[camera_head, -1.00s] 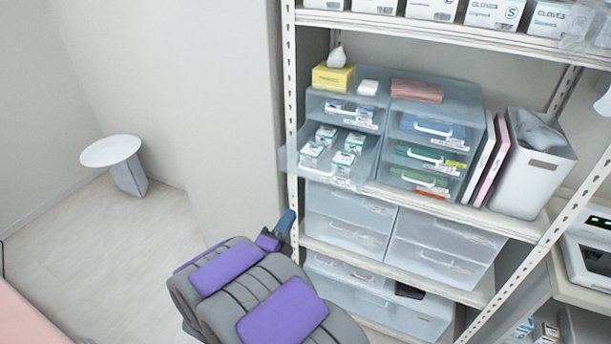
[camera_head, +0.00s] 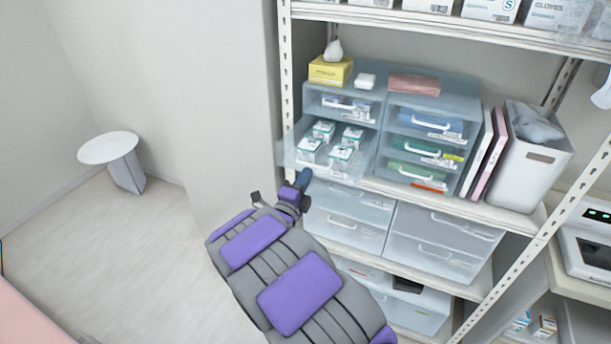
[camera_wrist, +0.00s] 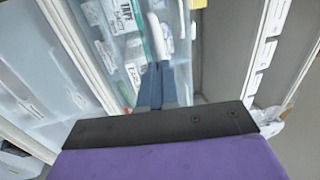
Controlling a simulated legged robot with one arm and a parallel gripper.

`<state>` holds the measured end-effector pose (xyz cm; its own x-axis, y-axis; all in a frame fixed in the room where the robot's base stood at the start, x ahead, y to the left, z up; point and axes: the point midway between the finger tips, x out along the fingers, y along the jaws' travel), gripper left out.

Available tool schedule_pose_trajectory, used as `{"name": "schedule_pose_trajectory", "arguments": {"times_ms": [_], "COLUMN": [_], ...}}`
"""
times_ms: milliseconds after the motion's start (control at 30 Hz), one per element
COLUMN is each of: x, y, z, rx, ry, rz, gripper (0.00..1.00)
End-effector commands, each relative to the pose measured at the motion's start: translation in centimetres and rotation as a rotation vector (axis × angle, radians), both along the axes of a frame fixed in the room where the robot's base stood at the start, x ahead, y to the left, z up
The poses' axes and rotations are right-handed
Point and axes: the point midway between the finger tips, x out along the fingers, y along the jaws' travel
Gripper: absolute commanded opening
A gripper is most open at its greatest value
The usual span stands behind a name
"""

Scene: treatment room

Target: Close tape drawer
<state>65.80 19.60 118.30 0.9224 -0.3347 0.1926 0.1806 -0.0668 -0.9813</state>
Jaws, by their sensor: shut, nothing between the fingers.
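The tape drawer (camera_head: 322,164) is a clear drawer holding several small white and green boxes. It is pulled out from the left side of the drawer unit on the middle shelf. In the wrist view the drawer (camera_wrist: 143,43) shows ahead, with a white handle and a label reading "TAPE". My gripper (camera_head: 304,180) is shut and empty, just below and in front of the drawer's front in the head view. In the wrist view its blue fingers (camera_wrist: 163,80) point toward the handle. I cannot tell whether they touch it.
A yellow tissue box (camera_head: 330,71) and a pink stack (camera_head: 414,85) sit on the drawer unit. Closed drawers (camera_head: 428,148) are to the right. A white shelf post (camera_head: 286,75) stands close left of the open drawer.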

Motion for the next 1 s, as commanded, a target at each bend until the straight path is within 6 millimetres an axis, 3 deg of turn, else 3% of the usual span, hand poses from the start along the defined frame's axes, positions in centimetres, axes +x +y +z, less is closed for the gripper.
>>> {"name": "schedule_pose_trajectory", "arguments": {"times_ms": [667, 867, 1000], "x": [1.3, 3.5, 6.4], "y": [-0.4, -1.4, -2.6], "z": [0.2, 0.0, 0.0], "rx": [0.0, 0.001, 0.005], "ry": [-0.002, -0.002, -0.003], "rz": [-0.001, -0.004, -0.005], "gripper": [0.0, 0.0, 0.0]}}
